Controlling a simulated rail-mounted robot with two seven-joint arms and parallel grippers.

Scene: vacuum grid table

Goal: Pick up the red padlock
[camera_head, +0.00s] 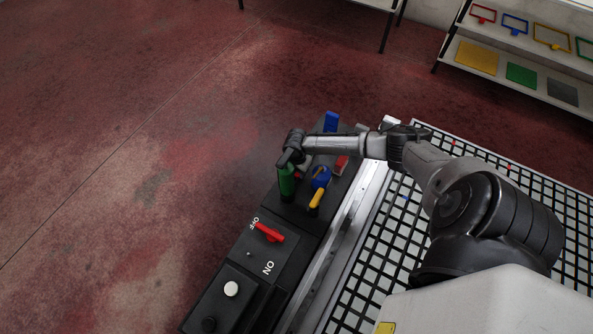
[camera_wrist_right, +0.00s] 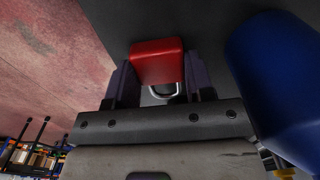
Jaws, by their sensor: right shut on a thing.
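The red padlock (camera_wrist_right: 157,60) shows in the right wrist view, with its red body and a silver shackle towards the palm. My right gripper (camera_wrist_right: 161,78) has one dark finger on each side of it and is shut on it. In the head view my right gripper (camera_head: 294,160) is over the far part of the black panel, close to the green handle (camera_head: 286,181). The padlock is not clearly seen there because the gripper and wrist cover that spot. My left gripper is not in view.
A large blue part (camera_wrist_right: 275,85) stands close right of the gripper in the wrist view. The black panel (camera_head: 234,277) carries a red switch (camera_head: 268,232), a yellow handle (camera_head: 316,198) and blue parts (camera_head: 331,121). The grid table (camera_head: 372,290) lies to the right.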

